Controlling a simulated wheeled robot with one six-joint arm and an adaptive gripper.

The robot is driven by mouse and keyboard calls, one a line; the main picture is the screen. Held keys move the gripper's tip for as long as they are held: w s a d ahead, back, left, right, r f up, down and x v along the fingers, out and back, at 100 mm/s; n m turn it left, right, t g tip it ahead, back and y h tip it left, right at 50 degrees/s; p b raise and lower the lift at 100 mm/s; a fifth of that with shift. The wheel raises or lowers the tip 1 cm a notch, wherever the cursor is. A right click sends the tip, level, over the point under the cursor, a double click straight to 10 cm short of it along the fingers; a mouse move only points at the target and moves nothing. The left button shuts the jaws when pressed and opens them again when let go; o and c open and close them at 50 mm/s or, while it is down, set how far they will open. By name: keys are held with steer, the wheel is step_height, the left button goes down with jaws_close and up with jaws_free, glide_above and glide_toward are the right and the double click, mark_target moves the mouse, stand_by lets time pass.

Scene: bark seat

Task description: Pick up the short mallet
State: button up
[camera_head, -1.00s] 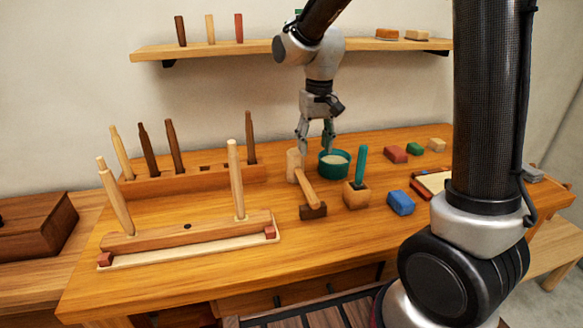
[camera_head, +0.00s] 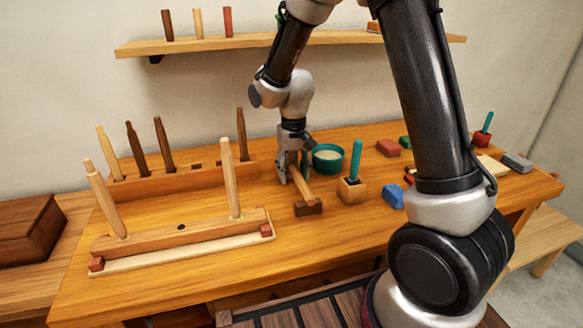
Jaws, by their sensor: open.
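The short mallet (camera_head: 302,187) has a light wooden handle that slants down to the right on the workbench. Its lower right end rests at a dark brown block (camera_head: 308,207). Its upper left end, where the pale head showed earlier, is now hidden behind my gripper. My gripper (camera_head: 294,179) points down with its fingers apart at that upper end, close around or just in front of it. I cannot tell whether the fingers touch the mallet.
A green bowl (camera_head: 328,158) stands close right of my gripper. A wooden block with a green-handled tool (camera_head: 352,188) is right of the mallet. Racks with upright wooden pegs (camera_head: 190,182) fill the left. Coloured blocks (camera_head: 393,196) lie to the right. A wall shelf (camera_head: 200,45) is above.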

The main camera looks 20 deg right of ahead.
jaws_close()
